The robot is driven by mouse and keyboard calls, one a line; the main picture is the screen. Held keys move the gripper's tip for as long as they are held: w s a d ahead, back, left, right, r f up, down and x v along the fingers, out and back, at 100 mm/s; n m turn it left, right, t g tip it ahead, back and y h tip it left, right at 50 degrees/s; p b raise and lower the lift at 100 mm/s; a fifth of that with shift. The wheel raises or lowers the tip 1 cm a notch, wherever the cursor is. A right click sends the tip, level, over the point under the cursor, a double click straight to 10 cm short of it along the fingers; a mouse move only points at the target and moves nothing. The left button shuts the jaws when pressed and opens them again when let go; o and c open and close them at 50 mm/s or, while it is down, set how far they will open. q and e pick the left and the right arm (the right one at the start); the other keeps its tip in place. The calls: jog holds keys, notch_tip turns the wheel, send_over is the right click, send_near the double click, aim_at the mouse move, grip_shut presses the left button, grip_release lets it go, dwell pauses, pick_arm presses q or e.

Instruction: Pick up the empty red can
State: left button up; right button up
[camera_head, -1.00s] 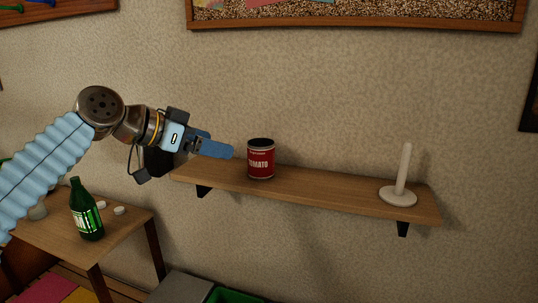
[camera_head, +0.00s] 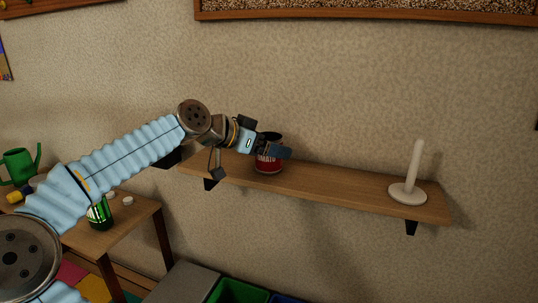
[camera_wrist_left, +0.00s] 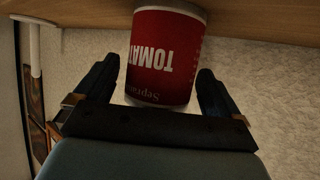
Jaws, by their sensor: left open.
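The red can (camera_head: 268,166), with white "TOMATO" lettering, stands upright on the wooden wall shelf (camera_head: 330,185). My left gripper (camera_head: 277,151) is at the can and hides part of its upper body in the head view. In the left wrist view the can (camera_wrist_left: 166,58) appears upside down between the two open fingers of my left gripper (camera_wrist_left: 158,92). Gaps show on both sides, and the fingers do not clamp it. My right gripper is in neither view.
A white candle-like stick on a round base (camera_head: 408,192) stands at the shelf's right end. A small table (camera_head: 130,222) at lower left holds a green bottle (camera_head: 100,213), partly hidden by my arm, and small white items. A green watering can (camera_head: 20,165) is farther left. The shelf's middle is clear.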

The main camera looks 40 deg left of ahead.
pick_arm(q)
jog(key=shift+w+f, duration=0.1)
jog(key=shift+w, duration=0.1)
jog(key=c, duration=1)
